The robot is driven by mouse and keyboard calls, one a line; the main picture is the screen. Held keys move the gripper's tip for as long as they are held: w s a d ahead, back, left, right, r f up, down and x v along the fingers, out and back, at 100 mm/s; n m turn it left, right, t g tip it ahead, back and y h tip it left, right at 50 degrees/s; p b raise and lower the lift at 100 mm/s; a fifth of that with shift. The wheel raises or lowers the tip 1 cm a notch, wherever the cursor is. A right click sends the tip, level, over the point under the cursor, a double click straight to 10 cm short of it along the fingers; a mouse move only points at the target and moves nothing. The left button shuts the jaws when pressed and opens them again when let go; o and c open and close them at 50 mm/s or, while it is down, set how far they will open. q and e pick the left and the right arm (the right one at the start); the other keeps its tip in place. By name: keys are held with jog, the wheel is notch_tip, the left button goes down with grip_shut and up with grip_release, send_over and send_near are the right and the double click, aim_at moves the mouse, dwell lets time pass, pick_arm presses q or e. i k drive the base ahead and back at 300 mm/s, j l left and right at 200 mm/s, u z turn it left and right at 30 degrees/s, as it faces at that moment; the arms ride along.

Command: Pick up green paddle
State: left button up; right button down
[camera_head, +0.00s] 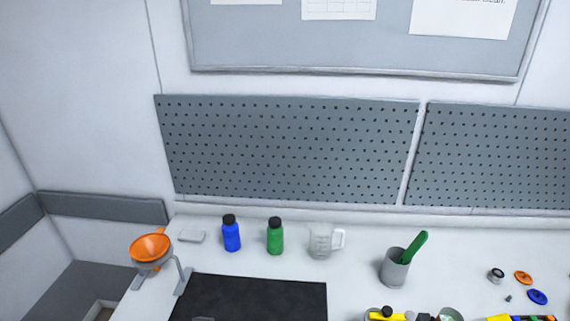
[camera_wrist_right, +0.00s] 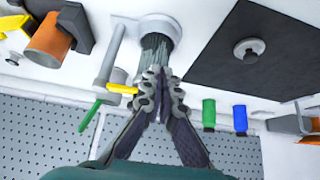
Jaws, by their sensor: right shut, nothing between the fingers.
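The green paddle (camera_head: 414,244) stands tilted in a grey cup (camera_head: 395,271) on the bench in the head view, its upper end leaning right. The rest of it is hidden inside the cup. In the wrist view, which looks inverted, a green stick (camera_wrist_right: 90,114) that appears to be the paddle sticks out left of my right gripper. My right gripper (camera_wrist_right: 161,76) is shut and empty, apart from the paddle, with a pale round container holding grey bristle-like pieces (camera_wrist_right: 157,42) beyond its tips. My left gripper is in neither view.
A blue bottle (camera_head: 231,235), a green bottle (camera_head: 275,237) and a clear jug (camera_head: 321,242) stand along the back. An orange funnel (camera_head: 149,246) sits on a stand at left. A black mat (camera_head: 255,299) lies in front; small colored parts (camera_head: 537,297) lie right. A pegboard (camera_head: 290,150) rises behind.

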aim_at(419, 240)
jog(key=k+l+z, duration=0.1)
jog(key=z, duration=0.25)
jog(key=l+z, duration=0.3)
jog(key=k+l+z, duration=0.1)
jog(key=z, duration=0.25)
